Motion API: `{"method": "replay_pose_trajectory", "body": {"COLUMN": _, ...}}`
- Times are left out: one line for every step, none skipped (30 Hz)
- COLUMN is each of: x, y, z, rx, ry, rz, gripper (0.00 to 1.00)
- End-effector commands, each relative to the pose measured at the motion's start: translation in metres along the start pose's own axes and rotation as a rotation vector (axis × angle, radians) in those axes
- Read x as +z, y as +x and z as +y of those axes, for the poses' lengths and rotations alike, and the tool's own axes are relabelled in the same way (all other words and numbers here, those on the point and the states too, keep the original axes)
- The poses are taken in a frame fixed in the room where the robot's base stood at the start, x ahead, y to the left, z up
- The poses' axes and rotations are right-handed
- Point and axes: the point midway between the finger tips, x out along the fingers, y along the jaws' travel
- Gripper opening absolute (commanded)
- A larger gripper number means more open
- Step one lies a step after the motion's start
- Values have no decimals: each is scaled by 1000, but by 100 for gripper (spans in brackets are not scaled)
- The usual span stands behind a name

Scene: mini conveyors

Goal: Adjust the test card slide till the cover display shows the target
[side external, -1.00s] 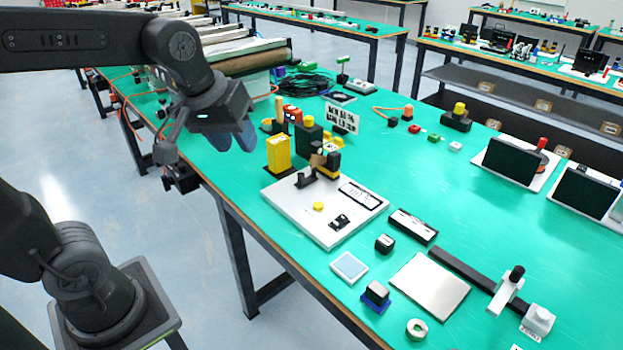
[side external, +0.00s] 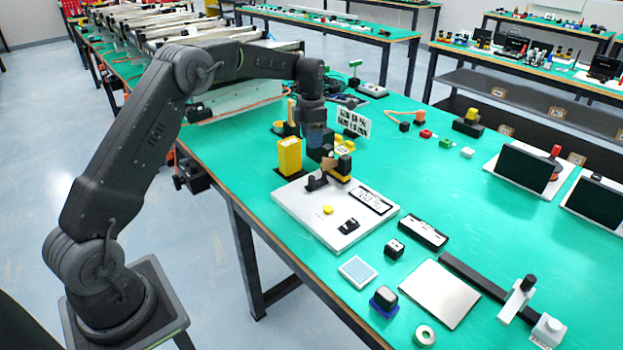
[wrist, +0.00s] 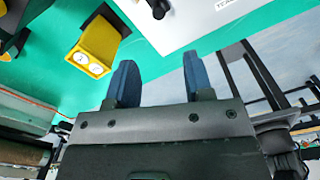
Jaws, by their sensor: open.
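A black rail (side external: 472,275) lies at the table's front right, with a white slider and black knob (side external: 518,298) on it; I cannot tell for sure that this is the test card slide. A small black-framed display (side external: 420,230) lies beside the white board; whether it is the cover display is unclear, and its reading is too small. My gripper (side external: 315,138) points down near the yellow block (side external: 290,156), far left of the rail. In the wrist view my gripper (wrist: 158,60) is open, with nothing between its two blue fingers.
The white board (side external: 345,232) carries a yellow button (side external: 327,210) and black fittings. It also shows in the wrist view (wrist: 190,20), near the yellow block (wrist: 98,45). A grey plate (side external: 438,293) lies before the rail.

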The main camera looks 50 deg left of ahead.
Motion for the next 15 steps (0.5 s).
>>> {"method": "replay_pose_trajectory", "body": {"x": 0, "y": 4, "z": 2, "rx": -3, "ry": -18, "rz": 3, "gripper": 47}}
{"method": "replay_pose_trajectory", "body": {"x": 0, "y": 6, "z": 3, "rx": -4, "ry": -25, "rz": 4, "gripper": 47}}
{"method": "replay_pose_trajectory", "body": {"x": 0, "y": 9, "z": 3, "rx": -4, "ry": -30, "rz": 4, "gripper": 47}}
{"method": "replay_pose_trajectory", "body": {"x": 0, "y": 11, "z": 3, "rx": -4, "ry": -31, "rz": 4, "gripper": 47}}
{"method": "replay_pose_trajectory", "body": {"x": 0, "y": 14, "z": 3, "rx": -4, "ry": -30, "rz": 5, "gripper": 47}}
{"method": "replay_pose_trajectory", "body": {"x": 0, "y": 19, "z": 2, "rx": -5, "ry": -30, "rz": 5, "gripper": 47}}
{"method": "replay_pose_trajectory", "body": {"x": 0, "y": 24, "z": 2, "rx": -5, "ry": -29, "rz": 5, "gripper": 47}}
{"method": "replay_pose_trajectory", "body": {"x": 0, "y": 30, "z": 2, "rx": -6, "ry": -29, "rz": 6, "gripper": 47}}
{"method": "replay_pose_trajectory", "body": {"x": 0, "y": 37, "z": 2, "rx": -6, "ry": -28, "rz": 7, "gripper": 47}}
{"method": "replay_pose_trajectory", "body": {"x": 0, "y": 43, "z": 2, "rx": -6, "ry": -28, "rz": 6, "gripper": 47}}
{"method": "replay_pose_trajectory", "body": {"x": 0, "y": 49, "z": 2, "rx": -6, "ry": -27, "rz": 7, "gripper": 47}}
{"method": "replay_pose_trajectory", "body": {"x": 0, "y": 58, "z": 2, "rx": -6, "ry": -27, "rz": 7, "gripper": 47}}
{"method": "replay_pose_trajectory", "body": {"x": 0, "y": 64, "z": 1, "rx": -7, "ry": -27, "rz": 7, "gripper": 47}}
{"method": "replay_pose_trajectory", "body": {"x": 0, "y": 71, "z": 2, "rx": -6, "ry": -26, "rz": 6, "gripper": 47}}
{"method": "replay_pose_trajectory", "body": {"x": 0, "y": 79, "z": 2, "rx": -6, "ry": -26, "rz": 7, "gripper": 47}}
